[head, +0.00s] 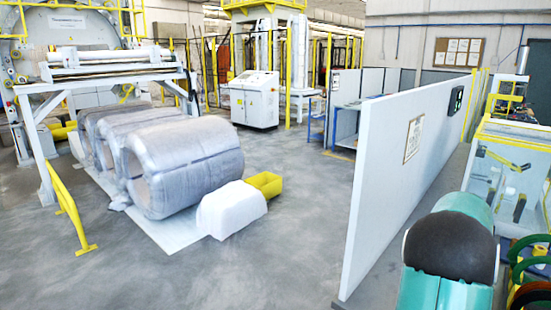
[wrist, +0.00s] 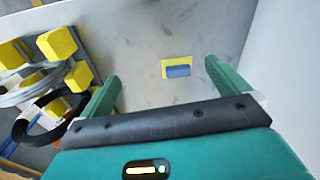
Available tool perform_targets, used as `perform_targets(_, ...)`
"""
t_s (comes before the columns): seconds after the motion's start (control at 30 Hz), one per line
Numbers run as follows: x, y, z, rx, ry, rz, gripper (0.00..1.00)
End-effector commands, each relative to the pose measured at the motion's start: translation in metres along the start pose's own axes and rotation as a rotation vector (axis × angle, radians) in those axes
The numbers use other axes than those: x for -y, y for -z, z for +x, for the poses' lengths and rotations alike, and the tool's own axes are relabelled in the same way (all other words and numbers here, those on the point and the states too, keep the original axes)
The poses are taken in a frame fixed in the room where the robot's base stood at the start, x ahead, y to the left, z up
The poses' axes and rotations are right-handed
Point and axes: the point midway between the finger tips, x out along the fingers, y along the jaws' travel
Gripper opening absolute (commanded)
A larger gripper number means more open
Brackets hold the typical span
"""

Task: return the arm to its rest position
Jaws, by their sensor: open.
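My gripper (wrist: 161,72) shows in the wrist view with its two teal fingers spread wide apart. Nothing is held between them. A grey surface lies beyond the fingertips. My teal arm with a dark rounded joint (head: 450,248) shows at the lower right of the head view. The gripper itself cannot be made out in the head view.
A white partition (head: 395,165) runs close left of my arm. Wrapped coils (head: 185,165) lie left, with open floor (head: 300,215) between. In the wrist view, a yellow piece with a blue cylinder (wrist: 178,71) lies beyond the fingers; rings and yellow blocks (wrist: 57,44) are left.

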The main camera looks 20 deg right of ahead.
Motion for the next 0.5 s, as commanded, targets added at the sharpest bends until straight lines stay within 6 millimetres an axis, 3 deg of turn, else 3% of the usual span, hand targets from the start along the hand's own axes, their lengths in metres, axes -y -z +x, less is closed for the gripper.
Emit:
perform_targets(0.17, 0.061, -0.034, -0.035, -0.035, 0.043, -0.092, 1.00)
perform_targets(0.27, 0.102, -0.065, -0.059, -0.060, 0.072, -0.166, 1.00)
perform_targets(0.5, 0.181, -0.159, -0.104, -0.118, 0.132, -0.361, 1.00)
